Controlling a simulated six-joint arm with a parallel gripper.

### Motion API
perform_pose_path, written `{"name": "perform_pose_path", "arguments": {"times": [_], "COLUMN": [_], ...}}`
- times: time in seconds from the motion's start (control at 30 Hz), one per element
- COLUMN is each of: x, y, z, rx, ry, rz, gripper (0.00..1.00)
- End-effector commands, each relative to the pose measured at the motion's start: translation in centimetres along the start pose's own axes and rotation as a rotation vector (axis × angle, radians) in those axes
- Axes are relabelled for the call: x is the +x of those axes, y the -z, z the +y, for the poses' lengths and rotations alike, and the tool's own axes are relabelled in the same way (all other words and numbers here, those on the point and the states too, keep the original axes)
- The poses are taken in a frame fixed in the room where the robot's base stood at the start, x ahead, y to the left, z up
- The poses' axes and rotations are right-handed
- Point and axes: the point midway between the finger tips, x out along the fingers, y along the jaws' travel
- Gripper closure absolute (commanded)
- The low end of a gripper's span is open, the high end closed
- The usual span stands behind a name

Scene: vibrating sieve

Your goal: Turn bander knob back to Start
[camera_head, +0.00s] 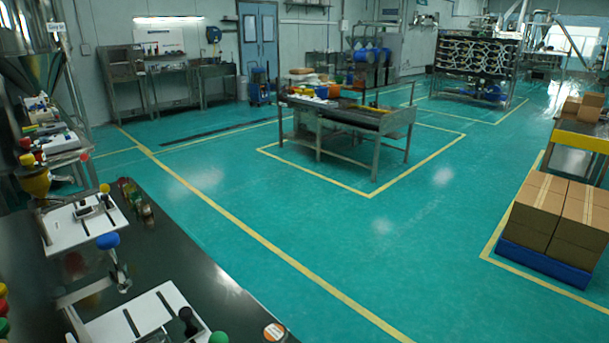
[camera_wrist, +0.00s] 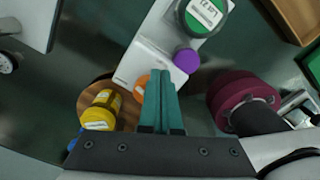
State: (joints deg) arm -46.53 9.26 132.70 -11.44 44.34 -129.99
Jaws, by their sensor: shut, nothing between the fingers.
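In the wrist view my gripper (camera_wrist: 161,76) points up the picture, its two teal fingers shut together with nothing between them. A purple round knob-like part (camera_wrist: 187,60) lies just beyond and right of the fingertips, beside a pale plate (camera_wrist: 150,55). An orange round part (camera_wrist: 141,87) shows just left of the fingers, partly hidden by them. I cannot tell which part is the bander knob, and no Start mark is readable. My gripper is not visible in the head view.
Close by in the wrist view are a green-topped labelled cylinder (camera_wrist: 205,12), a yellow jar (camera_wrist: 100,108) on a round wooden piece, a maroon roll (camera_wrist: 240,92) and a wooden tray (camera_wrist: 296,20). The head view shows a dark bench (camera_head: 200,285) with white plates and coloured knobs.

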Motion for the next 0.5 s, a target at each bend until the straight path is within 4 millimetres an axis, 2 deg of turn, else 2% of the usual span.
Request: {"name": "perform_pose_path", "arguments": {"times": [0.2, 0.3, 0.5], "x": [-3.8, -4.9, -5.4], "y": [-0.1, 0.0, 0.0], "z": [0.1, 0.1, 0.0], "rx": [-0.001, -0.001, -0.001], "ry": [-0.006, -0.004, -0.001], "rz": [-0.004, -0.003, -0.001], "gripper": [1.0, 1.0, 1.0]}}
